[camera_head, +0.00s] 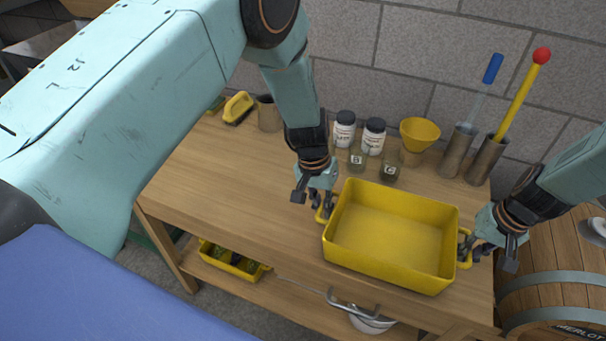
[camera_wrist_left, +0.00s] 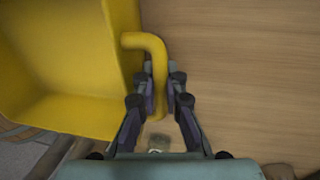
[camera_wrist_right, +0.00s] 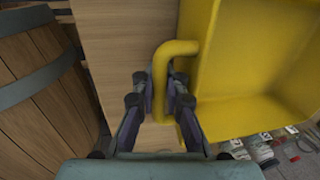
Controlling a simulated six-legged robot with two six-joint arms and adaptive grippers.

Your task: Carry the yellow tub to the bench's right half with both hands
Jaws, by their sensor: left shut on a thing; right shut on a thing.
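The yellow tub (camera_head: 390,228) is an empty, open rectangular tub at the right half of the wooden bench (camera_head: 235,185). It looks level; I cannot tell whether its bottom touches the bench top. My left gripper (camera_head: 325,205) is shut on the tub's left handle, which shows as a bent yellow bar in the left wrist view (camera_wrist_left: 158,75). My right gripper (camera_head: 470,247) is shut on the right handle, seen in the right wrist view (camera_wrist_right: 162,75). The tub's walls also show in both wrist views.
Behind the tub stand jars with dark lids (camera_head: 344,130), small glass jars (camera_head: 389,170), a yellow funnel (camera_head: 419,133) and tubes holding brushes (camera_head: 487,160). A yellow brush (camera_head: 238,107) lies at the back left. A barrel (camera_head: 555,270) stands right of the bench.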

